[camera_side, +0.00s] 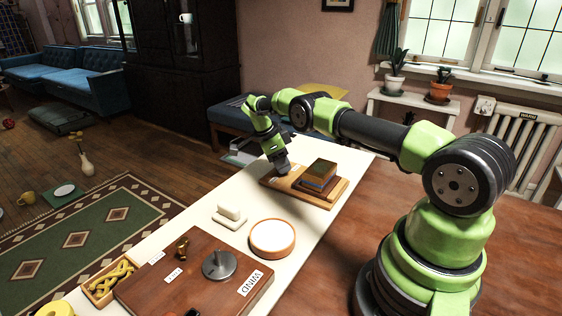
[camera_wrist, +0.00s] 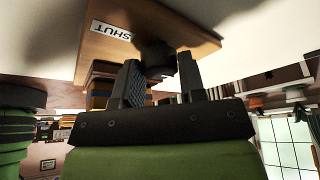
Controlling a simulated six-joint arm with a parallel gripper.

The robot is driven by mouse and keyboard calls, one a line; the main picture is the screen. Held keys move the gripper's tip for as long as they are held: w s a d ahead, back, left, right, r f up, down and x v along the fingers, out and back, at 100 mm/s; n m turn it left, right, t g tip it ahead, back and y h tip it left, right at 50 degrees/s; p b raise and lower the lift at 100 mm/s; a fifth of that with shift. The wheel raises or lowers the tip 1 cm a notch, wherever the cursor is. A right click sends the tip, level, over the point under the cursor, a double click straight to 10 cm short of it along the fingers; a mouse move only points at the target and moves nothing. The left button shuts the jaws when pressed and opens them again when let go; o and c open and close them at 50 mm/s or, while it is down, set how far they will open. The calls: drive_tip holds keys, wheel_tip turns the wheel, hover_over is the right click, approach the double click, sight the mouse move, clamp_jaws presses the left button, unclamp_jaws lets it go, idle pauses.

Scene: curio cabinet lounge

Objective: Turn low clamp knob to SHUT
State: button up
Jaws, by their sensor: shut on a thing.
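The dark clamp knob (camera_wrist: 155,52) sits on the wooden clamp board (camera_wrist: 172,28), between the fingers of my gripper (camera_wrist: 158,66) in the wrist view. My gripper is shut on the knob. A white SHUT label (camera_wrist: 112,32) lies on the board beside the knob. Which way the knob points cannot be told. In the side view my gripper (camera_side: 283,171) reaches down to the left part of the clamp board (camera_side: 315,200), and hides the knob. A stack of coloured layers (camera_side: 318,174) stands on the board, right of my gripper.
The white table (camera_side: 196,213) also bears a round orange-rimmed dish (camera_side: 272,238), a white block on a base (camera_side: 229,216), a brown panel (camera_side: 205,292) with a grey metal disc (camera_side: 219,265), and an open wooden box (camera_side: 110,280). Table surface is clear between dish and clamp board.

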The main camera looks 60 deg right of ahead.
drive_tip(key=shift+s, duration=0.1)
idle(0.6)
drive_tip(key=o, duration=0.9)
wheel_tip(320, 180, up, 10)
drive_tip(key=shift+r, duration=0.1)
